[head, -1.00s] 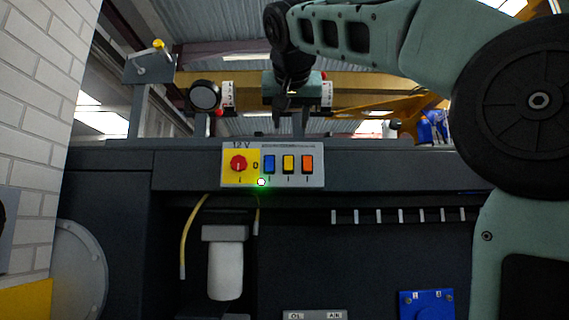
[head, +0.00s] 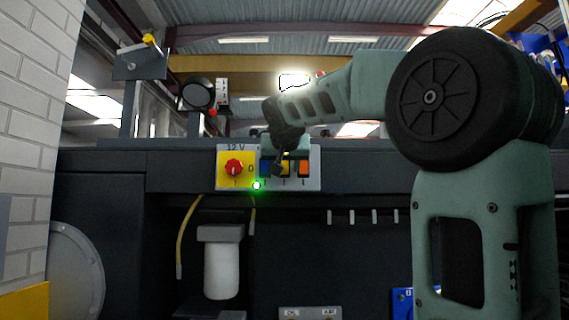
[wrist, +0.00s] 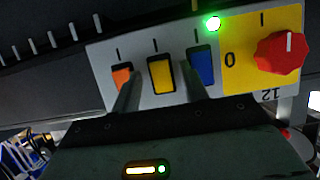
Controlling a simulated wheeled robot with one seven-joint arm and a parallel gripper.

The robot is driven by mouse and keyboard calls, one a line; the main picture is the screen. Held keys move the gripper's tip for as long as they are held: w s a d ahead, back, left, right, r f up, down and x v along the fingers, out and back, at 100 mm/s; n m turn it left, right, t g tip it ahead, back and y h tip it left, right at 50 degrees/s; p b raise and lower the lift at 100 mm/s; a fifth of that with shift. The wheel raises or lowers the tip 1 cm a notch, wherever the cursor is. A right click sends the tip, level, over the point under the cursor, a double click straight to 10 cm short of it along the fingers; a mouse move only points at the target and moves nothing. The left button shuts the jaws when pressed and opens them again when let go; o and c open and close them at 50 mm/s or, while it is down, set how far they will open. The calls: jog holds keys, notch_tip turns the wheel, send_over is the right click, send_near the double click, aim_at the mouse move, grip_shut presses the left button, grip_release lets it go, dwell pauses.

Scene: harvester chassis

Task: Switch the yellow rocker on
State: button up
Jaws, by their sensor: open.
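The yellow rocker (wrist: 162,75) sits in the middle of a row of three rockers on a light grey panel, between an orange rocker (wrist: 122,77) and a blue rocker (wrist: 201,66). In the head view my gripper (head: 281,166) is in front of the panel and hides part of the yellow rocker (head: 284,168). In the wrist view my gripper (wrist: 160,97) is open and empty. One finger reaches toward the orange rocker and the other toward the blue one, with the yellow rocker between them. I cannot tell whether the fingertips touch the panel.
A red rotary knob (head: 233,168) on a yellow plate is at the panel's left in the head view. A green lamp (head: 256,185) glows at the panel's lower edge. A white cylinder (head: 222,268) and a yellow hose (head: 188,237) are below.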

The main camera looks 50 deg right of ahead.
grip_shut()
jog(key=shift+f+b, duration=0.45)
jog(key=shift+b, duration=0.6)
jog(key=b, duration=0.2)
jog(key=shift+f+t+h+b, duration=0.15)
jog(key=shift+t+h+b, duration=0.15)
jog(key=shift+h, duration=0.1)
jog(key=b, duration=0.3)
jog(key=shift+f+t+h+b, duration=0.15)
jog(key=shift+t+h+b, duration=0.15)
jog(key=shift+t+b, duration=0.1)
jog(key=shift+b, duration=0.6)
jog(key=shift+d+r+t+h+b, duration=0.1)
jog(key=shift+r+t+h+b, duration=0.15)
jog(key=shift+b, duration=0.45)
